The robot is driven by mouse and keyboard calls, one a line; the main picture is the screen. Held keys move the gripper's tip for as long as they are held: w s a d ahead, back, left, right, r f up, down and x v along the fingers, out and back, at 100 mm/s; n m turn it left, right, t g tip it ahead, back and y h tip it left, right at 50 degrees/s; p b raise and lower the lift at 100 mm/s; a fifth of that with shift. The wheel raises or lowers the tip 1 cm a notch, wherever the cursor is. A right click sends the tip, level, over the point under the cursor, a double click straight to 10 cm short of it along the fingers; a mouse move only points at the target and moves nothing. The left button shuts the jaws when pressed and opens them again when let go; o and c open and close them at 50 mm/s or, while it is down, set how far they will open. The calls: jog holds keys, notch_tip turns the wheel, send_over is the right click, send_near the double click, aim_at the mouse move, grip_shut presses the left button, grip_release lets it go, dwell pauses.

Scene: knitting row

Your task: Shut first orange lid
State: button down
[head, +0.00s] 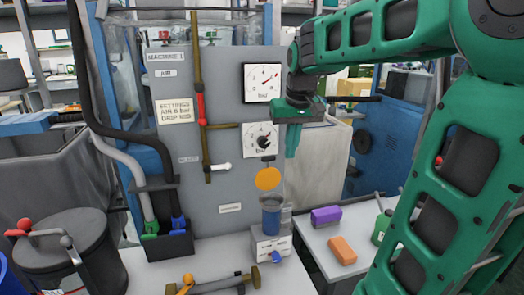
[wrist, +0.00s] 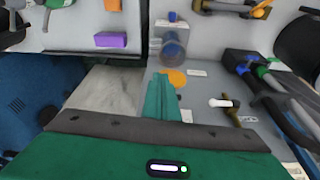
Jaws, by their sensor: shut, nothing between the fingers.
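The orange lid (head: 268,178) is a round disc standing upright against the grey panel, above a clear cup (head: 271,218) with blue in it. The lid looks raised off the cup; its hinge is too small to make out. My gripper (head: 292,150) is shut and empty, fingers pointing down, above and slightly right of the lid and apart from it in the head view. In the wrist view my green fingers (wrist: 163,98) are together, with the orange lid (wrist: 174,77) just beyond their tips and the cup (wrist: 173,48) past it.
Gauges (head: 262,83) and a brass pipe with a red handle (head: 201,105) are on the panel near my gripper. A purple block (head: 326,216) and an orange block (head: 342,250) lie on the table to the right. A brass-ended tool (head: 215,284) lies in front.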

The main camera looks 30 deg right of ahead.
jog(key=w+a+r+n+t, duration=0.1)
jog(key=w+r, duration=0.3)
jog(key=w, duration=0.5)
jog(key=a+x, duration=0.1)
jog(key=x, duration=0.8)
jog(key=shift+d, duration=0.5)
jog(key=shift+f, duration=0.15)
